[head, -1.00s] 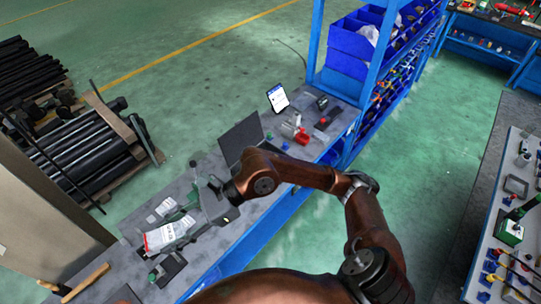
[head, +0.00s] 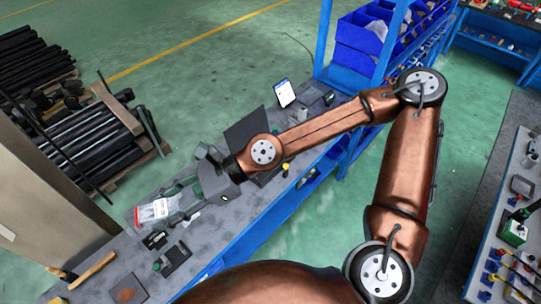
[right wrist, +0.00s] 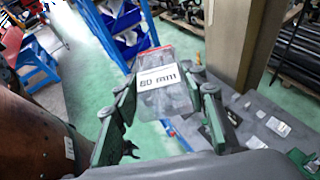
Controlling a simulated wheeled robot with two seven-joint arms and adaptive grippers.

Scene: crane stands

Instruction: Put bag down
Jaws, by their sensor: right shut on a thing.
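The bag (head: 156,211) is a small clear packet with a white label and red at one end. My right gripper (head: 177,202) is shut on it near the far edge of the grey workbench (head: 215,233). The bag's label faces the camera in the right wrist view (right wrist: 158,84), with the bag between the two green-edged fingers of the right gripper (right wrist: 168,92). I cannot tell whether the bag touches the bench top. My left gripper does not show.
A black device (head: 172,260) and a wooden-handled hammer (head: 92,270) lie on the near-left bench. A dark flat panel (head: 246,126) and a white-screened tablet (head: 284,93) stand farther right. Blue bins (head: 362,40) are at the back. Black bars (head: 90,145) lie beyond the bench.

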